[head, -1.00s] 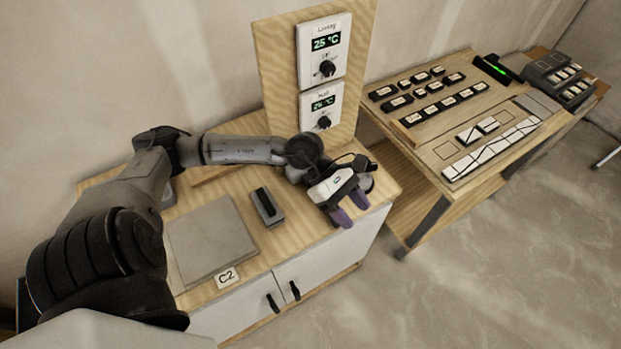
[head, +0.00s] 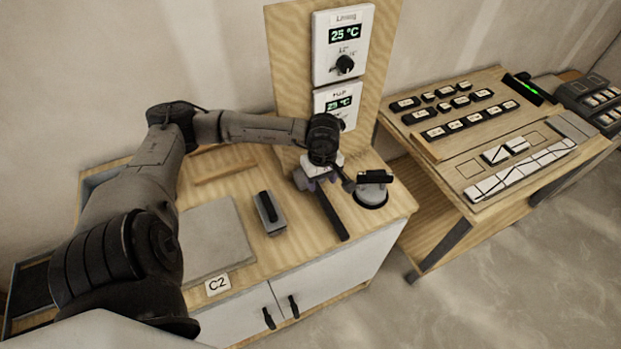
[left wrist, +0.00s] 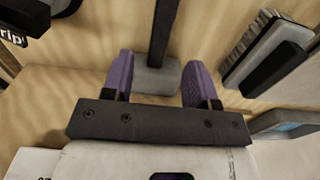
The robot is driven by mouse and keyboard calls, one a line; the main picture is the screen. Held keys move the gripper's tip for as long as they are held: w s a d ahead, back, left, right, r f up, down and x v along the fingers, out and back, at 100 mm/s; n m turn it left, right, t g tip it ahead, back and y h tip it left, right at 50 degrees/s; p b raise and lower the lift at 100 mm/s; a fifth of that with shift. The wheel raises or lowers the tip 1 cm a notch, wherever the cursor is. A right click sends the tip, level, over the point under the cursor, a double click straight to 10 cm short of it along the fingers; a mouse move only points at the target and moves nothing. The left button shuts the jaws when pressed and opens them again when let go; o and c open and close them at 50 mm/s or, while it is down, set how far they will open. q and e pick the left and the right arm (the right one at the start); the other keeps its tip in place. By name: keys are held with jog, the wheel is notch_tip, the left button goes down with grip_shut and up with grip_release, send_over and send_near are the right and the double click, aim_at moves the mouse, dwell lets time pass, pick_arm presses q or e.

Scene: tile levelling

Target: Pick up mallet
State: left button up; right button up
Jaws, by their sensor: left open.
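The mallet has a dark straight handle (head: 333,215) that points toward the cabinet's front edge in the head view. In the left wrist view its handle (left wrist: 163,35) runs up from a grey block head (left wrist: 156,80). My left gripper (head: 322,182) is above the head end of the mallet and hides that end in the head view. In the left wrist view the purple fingers of my left gripper (left wrist: 158,82) are spread apart, with the mallet head seen between them. I cannot tell the height gap. My right gripper is not in view.
A grey block tool with a black handle (head: 270,213) lies left of the mallet. A round black-handled tool (head: 372,190) stands close on its right. A thermostat board (head: 290,65) rises behind. A grey slab (head: 215,243) lies at left. A second table (head: 460,215) stands right.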

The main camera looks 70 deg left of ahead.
aim_at(321, 194)
pick_arm(q)
jog(key=shift+d+f, duration=0.2)
jog(key=shift+f, duration=3.3)
jog(key=shift+c, duration=0.3)
grip_shut()
